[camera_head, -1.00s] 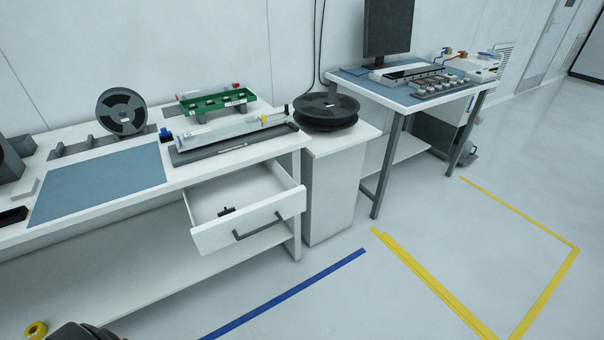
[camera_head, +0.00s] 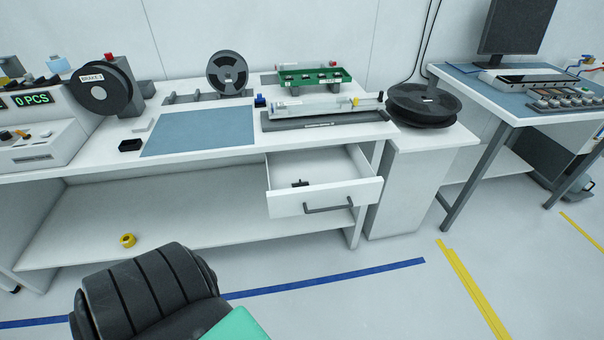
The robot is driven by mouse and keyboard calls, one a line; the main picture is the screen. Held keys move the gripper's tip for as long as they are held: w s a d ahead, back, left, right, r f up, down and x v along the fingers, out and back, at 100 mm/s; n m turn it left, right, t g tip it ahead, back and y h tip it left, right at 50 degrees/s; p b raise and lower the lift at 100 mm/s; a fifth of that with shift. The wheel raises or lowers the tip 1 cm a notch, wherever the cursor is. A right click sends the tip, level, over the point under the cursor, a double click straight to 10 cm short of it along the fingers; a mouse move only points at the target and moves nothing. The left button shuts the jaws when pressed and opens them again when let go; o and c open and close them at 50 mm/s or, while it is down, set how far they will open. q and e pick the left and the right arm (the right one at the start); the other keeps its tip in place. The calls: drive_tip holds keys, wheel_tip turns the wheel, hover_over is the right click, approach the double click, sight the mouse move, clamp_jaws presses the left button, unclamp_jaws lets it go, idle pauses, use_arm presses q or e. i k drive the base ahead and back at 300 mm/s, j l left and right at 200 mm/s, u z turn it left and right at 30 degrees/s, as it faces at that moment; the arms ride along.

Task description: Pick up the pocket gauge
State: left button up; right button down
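A small dark object (camera_head: 299,183), possibly the pocket gauge, lies inside the open white drawer (camera_head: 325,200) under the right part of the workbench. It is too small to make out its details. A small black open box (camera_head: 130,145) stands on the bench left of the blue mat. Neither of my grippers is in view.
The white workbench (camera_head: 80,163) carries a blue mat (camera_head: 198,133), a reel on a stand (camera_head: 229,72) and a green board (camera_head: 318,77). A black reel (camera_head: 422,104) lies flat on the cabinet to the right. A yellow roll (camera_head: 127,240) lies on the lower shelf. A dark ribbed shape with a green part fills the bottom left. Floor before the drawer is clear.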

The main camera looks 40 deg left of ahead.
sight(29, 77)
drive_tip(key=u, duration=3)
drive_tip(key=z, duration=0.9)
drive_tip(key=j+z, duration=0.75)
drive_tip(key=k+j+z, duration=0.1)
drive_tip(key=j+z, duration=0.25)
drive_tip(key=j, duration=0.2)
drive_tip(key=k+j+z, duration=0.15)
drive_tip(key=j+z, duration=0.25)
drive_tip(key=k+j+z, duration=0.2)
drive_tip(key=j+z, duration=0.15)
